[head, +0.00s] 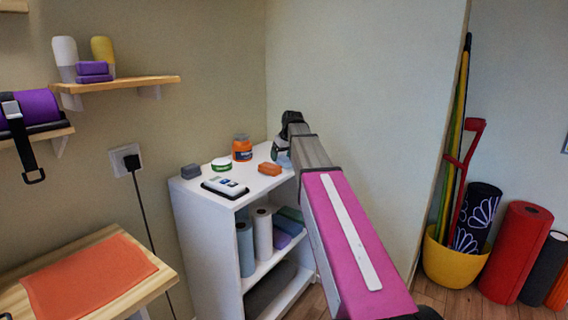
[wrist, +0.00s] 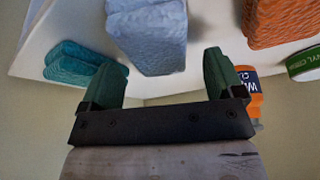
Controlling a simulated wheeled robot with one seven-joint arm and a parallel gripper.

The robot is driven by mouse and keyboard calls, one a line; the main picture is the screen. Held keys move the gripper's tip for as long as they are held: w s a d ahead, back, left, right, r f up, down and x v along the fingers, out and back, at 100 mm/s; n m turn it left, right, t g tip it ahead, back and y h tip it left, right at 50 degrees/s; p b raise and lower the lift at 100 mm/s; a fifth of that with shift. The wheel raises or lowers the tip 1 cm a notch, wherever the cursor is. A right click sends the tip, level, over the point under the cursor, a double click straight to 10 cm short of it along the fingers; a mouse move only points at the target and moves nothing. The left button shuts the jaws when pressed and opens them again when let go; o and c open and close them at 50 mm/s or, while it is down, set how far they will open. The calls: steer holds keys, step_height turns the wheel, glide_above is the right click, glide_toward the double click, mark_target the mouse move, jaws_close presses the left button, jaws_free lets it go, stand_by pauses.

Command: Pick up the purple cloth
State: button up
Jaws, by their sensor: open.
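My gripper (wrist: 165,72) is open and empty over the top of the white shelf unit; in the head view it (head: 283,148) is at the unit's back right. A folded pale blue-grey to lavender cloth (wrist: 147,30) lies just beyond the fingers, between them in the wrist view; whether it is the purple cloth I cannot tell. In the head view it shows only partly, as a bluish patch (head: 284,160) below the gripper. A clearly purple folded stack (head: 93,70) sits on the wall shelf at left, far from my gripper.
A teal folded cloth (wrist: 76,64) lies beside the left finger. An orange folded cloth (head: 269,168), an orange jar (head: 242,148), a green-and-white tin (head: 221,164), a grey block (head: 191,171) and a white-and-dark device (head: 225,187) share the white unit's top (head: 256,186). Walls stand close behind.

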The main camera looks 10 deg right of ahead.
mark_target(280, 157)
steer(key=shift+x, duration=1)
steer(key=c, duration=1.1)
steer(key=shift+r, duration=0.5)
steer(key=r, duration=0.2)
steer(key=a+r, duration=0.1)
steer(key=shift+s+r, duration=0.35)
steer(key=s+a+r, duration=0.5)
steer(key=a+r, duration=0.1)
steer(key=a, duration=0.3)
steer(key=shift+s, duration=0.2)
steer(key=shift+r, duration=0.1)
